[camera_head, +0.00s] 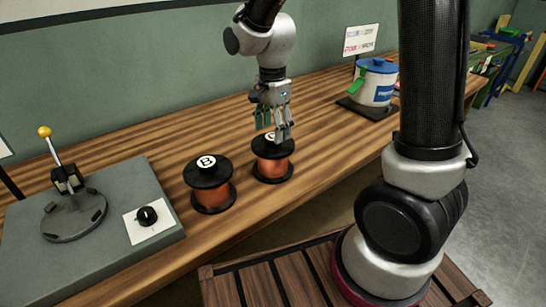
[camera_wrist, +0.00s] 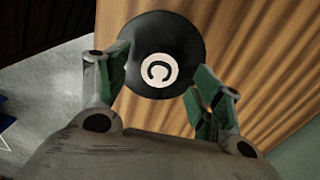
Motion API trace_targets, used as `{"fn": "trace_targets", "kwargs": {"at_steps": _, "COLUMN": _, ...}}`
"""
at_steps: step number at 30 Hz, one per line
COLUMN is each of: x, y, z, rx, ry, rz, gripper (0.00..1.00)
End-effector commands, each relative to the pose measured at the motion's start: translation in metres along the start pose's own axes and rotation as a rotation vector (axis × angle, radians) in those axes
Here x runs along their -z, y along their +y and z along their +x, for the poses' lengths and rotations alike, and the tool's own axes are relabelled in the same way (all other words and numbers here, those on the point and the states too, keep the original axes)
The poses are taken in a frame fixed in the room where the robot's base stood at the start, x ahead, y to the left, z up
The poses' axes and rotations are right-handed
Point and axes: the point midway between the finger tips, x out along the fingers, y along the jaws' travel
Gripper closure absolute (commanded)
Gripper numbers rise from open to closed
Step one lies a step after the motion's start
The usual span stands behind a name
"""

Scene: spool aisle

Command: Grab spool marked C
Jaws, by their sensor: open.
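The spool marked C (camera_head: 273,165) stands upright on the wooden bench, with copper-coloured winding and black flanges. Its white C label (camera_wrist: 158,70) faces up in the wrist view, on the black top. My gripper (camera_head: 273,132) is above this spool, pointing down, and partly hides its label in the head view. In the wrist view my gripper (camera_wrist: 162,75) is open, with one green-padded finger on each side of the spool's top. I cannot tell whether the fingers touch it. The spool marked B (camera_head: 209,187) stands upright to the left, apart from it.
A grey panel (camera_head: 100,241) with a yellow-knobbed lever (camera_head: 58,158) and a black dial (camera_head: 147,215) lies at the left. A white pot with a blue lid (camera_head: 374,84) stands at the back right. Bare bench (camera_head: 330,130) lies right of spool C.

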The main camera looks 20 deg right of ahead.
Motion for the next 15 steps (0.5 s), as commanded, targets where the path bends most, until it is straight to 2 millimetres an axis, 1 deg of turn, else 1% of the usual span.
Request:
{"fn": "trace_targets", "kwargs": {"at_steps": 1, "x": 0.001, "y": 0.001, "z": 0.009, "rx": -0.004, "ry": 0.0, "rz": 0.0, "gripper": 0.34}}
{"fn": "trace_targets", "kwargs": {"at_steps": 4, "x": 0.001, "y": 0.001, "z": 0.02, "rx": -0.003, "ry": 0.0, "rz": -0.001, "gripper": 0.34}}
{"fn": "trace_targets", "kwargs": {"at_steps": 7, "x": 0.001, "y": 0.0, "z": 0.025, "rx": -0.001, "ry": 0.0, "rz": -0.001, "gripper": 0.34}}
{"fn": "trace_targets", "kwargs": {"at_steps": 12, "x": 0.001, "y": 0.0, "z": 0.025, "rx": 0.0, "ry": 0.0, "rz": -0.001, "gripper": 0.34}}
{"fn": "trace_targets", "kwargs": {"at_steps": 13, "x": 0.001, "y": 0.0, "z": 0.025, "rx": 0.0, "ry": 0.0, "rz": -0.001, "gripper": 0.36}}
{"fn": "trace_targets", "kwargs": {"at_steps": 15, "x": 0.001, "y": 0.0, "z": 0.025, "rx": 0.0, "ry": 0.0, "rz": -0.001, "gripper": 0.49}}
